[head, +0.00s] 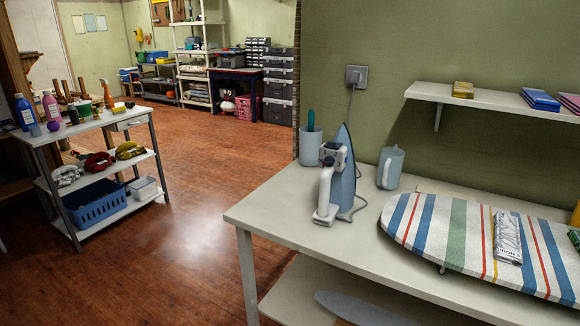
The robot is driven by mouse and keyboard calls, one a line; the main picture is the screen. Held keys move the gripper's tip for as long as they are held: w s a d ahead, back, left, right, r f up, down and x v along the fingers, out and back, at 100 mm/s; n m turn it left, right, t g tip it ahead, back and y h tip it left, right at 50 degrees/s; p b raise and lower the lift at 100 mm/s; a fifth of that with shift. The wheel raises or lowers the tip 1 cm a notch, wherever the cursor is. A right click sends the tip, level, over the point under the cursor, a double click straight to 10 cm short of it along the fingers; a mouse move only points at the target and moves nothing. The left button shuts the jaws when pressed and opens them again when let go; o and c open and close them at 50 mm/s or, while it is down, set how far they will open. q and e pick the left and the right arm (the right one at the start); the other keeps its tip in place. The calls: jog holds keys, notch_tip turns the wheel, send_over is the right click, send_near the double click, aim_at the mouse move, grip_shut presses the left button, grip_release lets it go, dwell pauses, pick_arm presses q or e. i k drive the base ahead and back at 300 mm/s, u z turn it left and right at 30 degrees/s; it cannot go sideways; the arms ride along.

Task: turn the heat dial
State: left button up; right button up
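A blue and white iron (338,180) stands upright on its heel on the white table (270,212), left of the striped ironing board (440,232). Its pale blue soleplate faces right and its white handle faces left. A dark grey and white part near the top of the handle (338,153) may be the heat dial, but it is too small to tell. The cord runs up behind the iron to a wall socket (356,76). Neither of my grippers shows in the head view.
A light blue cup (311,147) stands behind the iron, and a blue-grey jug (390,167) to its right. A wall shelf (490,100) hangs above. The table's front left corner is clear. Open floor (195,220) separates it from a cart (100,190).

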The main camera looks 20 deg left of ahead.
aim_at(329, 161)
jog(key=u, duration=1.95)
jog(key=i, duration=3.3)
jog(key=z, duration=3.95)
jog(key=i, duration=0.5)
jog(key=z, duration=0.05)
